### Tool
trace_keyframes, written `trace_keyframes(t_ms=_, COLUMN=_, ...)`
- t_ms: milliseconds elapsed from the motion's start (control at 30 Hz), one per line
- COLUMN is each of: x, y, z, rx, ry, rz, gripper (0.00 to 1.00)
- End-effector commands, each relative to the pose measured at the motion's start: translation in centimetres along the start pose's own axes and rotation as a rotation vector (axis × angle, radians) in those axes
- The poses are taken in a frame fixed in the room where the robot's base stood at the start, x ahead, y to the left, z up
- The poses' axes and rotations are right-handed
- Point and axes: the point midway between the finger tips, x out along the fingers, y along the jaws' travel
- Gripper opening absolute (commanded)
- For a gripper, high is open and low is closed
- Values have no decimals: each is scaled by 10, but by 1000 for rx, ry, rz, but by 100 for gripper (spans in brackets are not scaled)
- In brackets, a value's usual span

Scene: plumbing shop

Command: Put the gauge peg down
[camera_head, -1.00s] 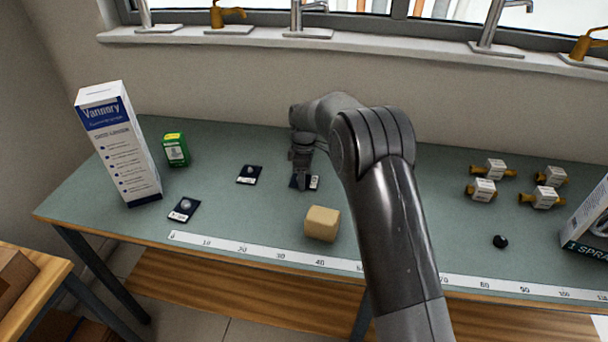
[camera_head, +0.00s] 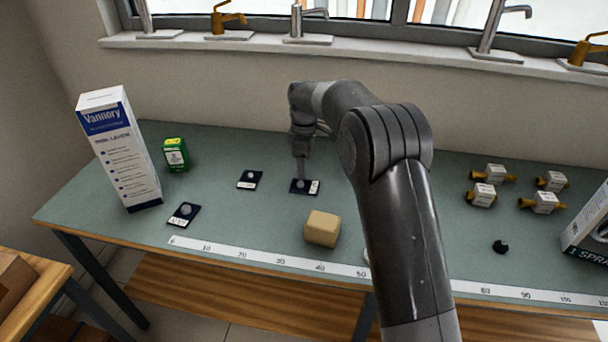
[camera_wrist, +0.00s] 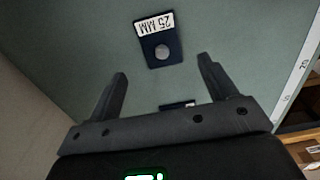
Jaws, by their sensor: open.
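My gripper (camera_head: 301,172) is above the rightmost of three dark cards, with its fingers pointing down. In the wrist view my gripper (camera_wrist: 162,72) is open, with nothing held between its fingers. The rightmost card (camera_head: 313,188) also shows in the wrist view (camera_wrist: 153,24), where its white label reads 25 MM. A round grey gauge peg (camera_wrist: 162,51) is seen end-on on that card, just beyond the fingertips and apart from both.
A tan block (camera_head: 322,229) stands in front of my gripper, near the ruler strip (camera_head: 270,256). A tall white-blue box (camera_head: 122,150) and green box (camera_head: 175,154) stand left. Several brass fittings (camera_head: 483,195) and a black piece (camera_head: 500,247) lie right of my arm.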

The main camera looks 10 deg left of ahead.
Motion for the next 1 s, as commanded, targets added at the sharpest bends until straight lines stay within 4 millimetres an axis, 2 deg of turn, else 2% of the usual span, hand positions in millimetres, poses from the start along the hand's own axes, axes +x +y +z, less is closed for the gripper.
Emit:
trace_keyframes(t_ms=100, x=-23, y=0, z=0, rx=0, ry=2, rz=2, gripper=78)
trace_keyframes(t_ms=200, x=-36, y=0, z=-1, rx=0, ry=2, rz=1, gripper=78)
trace_keyframes(t_ms=333, x=-44, y=0, z=0, rx=0, ry=1, rz=0, gripper=78)
trace_keyframes(t_ms=533, x=-47, y=0, z=0, rx=2, ry=1, rz=0, gripper=78)
trace_keyframes(t_ms=633, x=-56, y=-4, z=7, rx=27, ry=3, rz=9, gripper=78)
trace_keyframes(t_ms=767, x=-85, y=-16, z=32, rx=116, ry=14, rz=39, gripper=78)
trace_keyframes(t_ms=1000, x=-146, y=-64, z=96, rx=367, ry=48, rz=113, gripper=78)
